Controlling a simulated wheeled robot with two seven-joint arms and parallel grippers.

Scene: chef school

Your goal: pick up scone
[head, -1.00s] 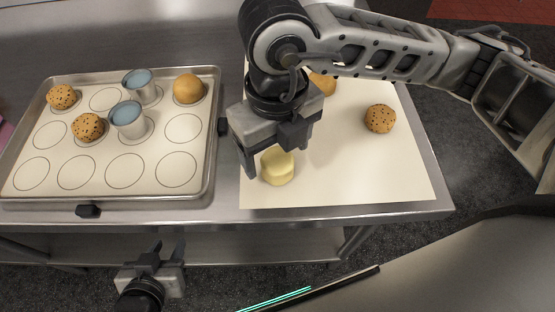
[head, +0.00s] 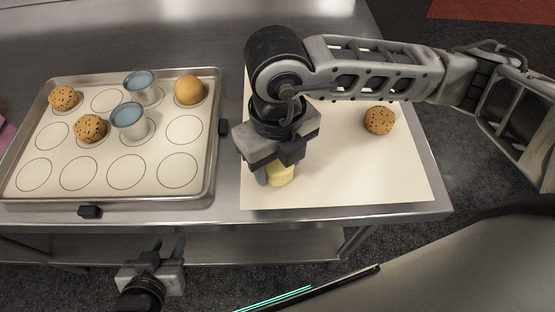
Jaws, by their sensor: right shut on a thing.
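A pale yellow scone (head: 281,175) sits on the white paper near the table's front edge. My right gripper (head: 276,176) points down over it and is shut on it, with one finger at the scone's left side. The gripper body hides the scone's top. My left gripper (head: 166,247) is low in front of the table, its two fingers apart and empty.
A baking tray (head: 213,150) with printed circles lies at the left. It holds two speckled cookies (head: 89,128), two blue-topped metal cups (head: 128,118) and a brown bun (head: 189,90). Another speckled cookie (head: 379,120) lies on the paper (head: 350,175).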

